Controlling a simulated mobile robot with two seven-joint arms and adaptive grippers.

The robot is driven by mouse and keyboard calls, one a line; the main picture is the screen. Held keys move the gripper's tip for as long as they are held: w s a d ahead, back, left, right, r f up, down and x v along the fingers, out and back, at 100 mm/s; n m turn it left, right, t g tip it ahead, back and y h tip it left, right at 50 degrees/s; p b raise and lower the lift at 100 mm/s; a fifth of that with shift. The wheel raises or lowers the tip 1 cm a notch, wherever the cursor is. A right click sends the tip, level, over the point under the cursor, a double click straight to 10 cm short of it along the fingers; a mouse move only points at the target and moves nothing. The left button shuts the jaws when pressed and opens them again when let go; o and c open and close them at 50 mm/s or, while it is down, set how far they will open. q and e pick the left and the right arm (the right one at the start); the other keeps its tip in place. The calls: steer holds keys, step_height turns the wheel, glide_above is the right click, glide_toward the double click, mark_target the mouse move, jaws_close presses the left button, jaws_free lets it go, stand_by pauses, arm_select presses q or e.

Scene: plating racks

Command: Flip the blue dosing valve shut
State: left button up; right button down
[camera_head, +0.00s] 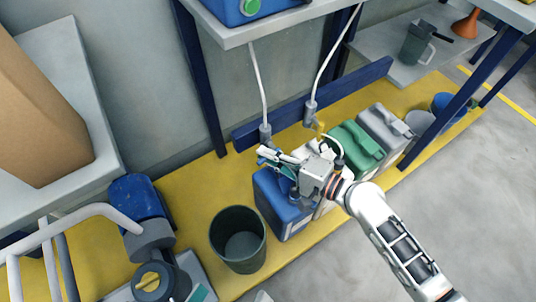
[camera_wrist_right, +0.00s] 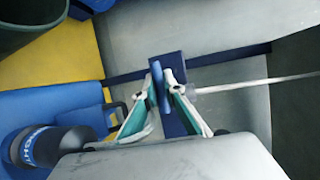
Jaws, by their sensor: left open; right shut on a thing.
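The blue dosing valve hangs at the end of a pale hose, above the blue canister; its grey body (camera_head: 265,131) shows in the head view. My right gripper (camera_head: 269,153) is at this valve. In the right wrist view its green-lined fingers (camera_wrist_right: 165,88) are shut on the blue valve handle (camera_wrist_right: 158,78), which stands between the fingertips. The hose (camera_wrist_right: 250,84) runs off to the right there. The fingers partly hide the handle in the head view. Of my left gripper (camera_head: 230,295) only teal-edged finger parts show at the bottom edge, apart and away from the valve.
A second valve with a yellow handle (camera_head: 319,126) hangs to the right. Blue (camera_head: 283,212), green (camera_head: 355,147) and grey (camera_head: 386,128) canisters stand in a row on the yellow platform (camera_head: 190,190). A dark bucket (camera_head: 238,240) stands left of them. A shelf (camera_head: 270,24) is above.

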steer(key=c, duration=2.1)
jaws_free()
steer(key=v, duration=1.2)
steer(key=shift+r, duration=0.15)
